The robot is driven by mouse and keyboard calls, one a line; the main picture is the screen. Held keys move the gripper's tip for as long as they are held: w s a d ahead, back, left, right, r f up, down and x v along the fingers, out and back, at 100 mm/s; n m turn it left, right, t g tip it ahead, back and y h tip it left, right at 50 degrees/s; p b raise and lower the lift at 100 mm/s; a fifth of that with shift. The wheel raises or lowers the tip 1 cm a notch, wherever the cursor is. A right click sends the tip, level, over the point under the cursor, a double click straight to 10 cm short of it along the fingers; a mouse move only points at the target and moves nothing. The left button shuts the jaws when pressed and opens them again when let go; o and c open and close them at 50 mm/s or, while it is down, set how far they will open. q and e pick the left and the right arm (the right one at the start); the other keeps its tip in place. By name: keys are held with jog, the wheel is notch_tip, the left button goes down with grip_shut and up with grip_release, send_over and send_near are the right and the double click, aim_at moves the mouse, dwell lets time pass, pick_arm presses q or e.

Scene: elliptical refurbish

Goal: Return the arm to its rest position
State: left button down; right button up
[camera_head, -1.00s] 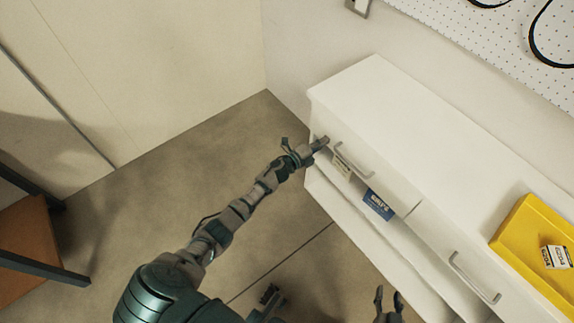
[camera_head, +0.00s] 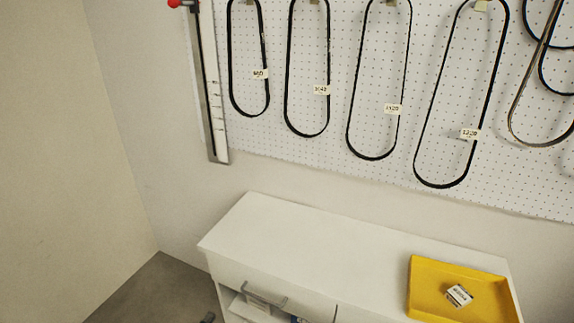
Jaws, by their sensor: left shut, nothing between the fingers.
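The rest of my left arm is below the picture. My right gripper is not in view.
The white cabinet (camera_head: 300,235) stands against the wall, with a grey drawer handle (camera_head: 264,300) on its front. A yellow tray (camera_head: 425,290) holding a small white box (camera_head: 459,295) is on its top. Black belts hang on the pegboard (camera_head: 230,140). Floor (camera_head: 150,290) shows bare at lower left.

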pick_arm(q)
jog(key=s+f+n+g+y+p, duration=0.55)
jog(key=s+f+n, duration=0.65)
jog(key=s+f, duration=0.5)
jog(key=s+d+f+n+g+p, duration=0.1)
jog(key=s+d+f+n+g, duration=0.1)
jog(key=s, duration=0.7)
jog(key=s+d+f+n+g+p, duration=0.1)
jog(key=s+d+f+n+g, duration=0.1)
jog(key=s, duration=0.7)
jog(key=s+d+f+n+g+p, duration=0.1)
jog(key=s+d+g, duration=0.3)
jog(key=s, duration=0.5)
jog(key=shift+s+d+f+n+g, duration=0.4)
jog(key=shift+f+n+g, duration=0.3)
jog(key=shift+f+g, duration=0.15)
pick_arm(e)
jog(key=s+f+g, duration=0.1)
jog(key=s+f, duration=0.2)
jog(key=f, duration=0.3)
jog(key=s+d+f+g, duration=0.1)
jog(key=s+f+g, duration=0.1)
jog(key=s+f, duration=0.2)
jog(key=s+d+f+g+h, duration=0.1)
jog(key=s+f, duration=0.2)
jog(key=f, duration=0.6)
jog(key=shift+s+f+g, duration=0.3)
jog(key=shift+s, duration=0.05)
